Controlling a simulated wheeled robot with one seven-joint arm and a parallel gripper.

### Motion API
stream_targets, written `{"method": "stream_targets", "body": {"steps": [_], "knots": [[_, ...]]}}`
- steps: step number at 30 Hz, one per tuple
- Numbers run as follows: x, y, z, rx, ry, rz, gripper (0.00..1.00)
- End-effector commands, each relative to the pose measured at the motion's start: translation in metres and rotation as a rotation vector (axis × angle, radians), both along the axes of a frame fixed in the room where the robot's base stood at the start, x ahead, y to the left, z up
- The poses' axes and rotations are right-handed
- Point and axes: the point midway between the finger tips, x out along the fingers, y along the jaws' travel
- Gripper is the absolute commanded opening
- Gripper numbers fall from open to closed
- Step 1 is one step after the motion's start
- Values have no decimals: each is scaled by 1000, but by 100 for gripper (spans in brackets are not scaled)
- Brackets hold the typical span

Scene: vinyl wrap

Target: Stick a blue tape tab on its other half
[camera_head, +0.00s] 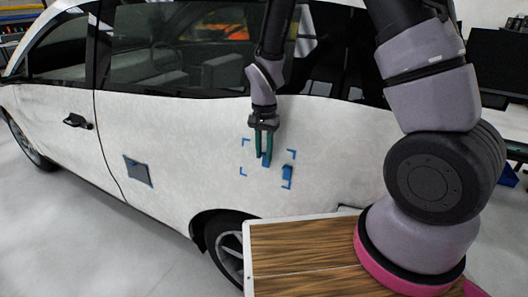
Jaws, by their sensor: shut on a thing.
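My gripper (264,155) has green fingers that point down in front of the white rear side panel of the car. It is shut on a small blue tape tab (267,160), which shows at the fingertips. Another small blue piece (287,173) is on the panel just right of and slightly below the gripper. Blue corner marks (243,171) frame this area of the panel, and the gripper is inside the frame. I cannot tell whether the held tab touches the panel.
A grey patch with blue edges (138,171) is on the car door to the left. The white car (190,130) fills the left and middle. A wood-topped surface (300,245) lies at the front, below the rear wheel area. Dark equipment (497,62) stands at the right.

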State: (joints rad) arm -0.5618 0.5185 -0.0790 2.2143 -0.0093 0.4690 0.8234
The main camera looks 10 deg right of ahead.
Motion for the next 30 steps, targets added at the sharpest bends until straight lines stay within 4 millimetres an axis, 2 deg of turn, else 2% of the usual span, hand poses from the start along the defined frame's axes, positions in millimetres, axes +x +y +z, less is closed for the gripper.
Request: {"method": "stream_targets", "body": {"steps": [30], "knots": [[-13, 8, 4, 0, 0, 1, 0]]}}
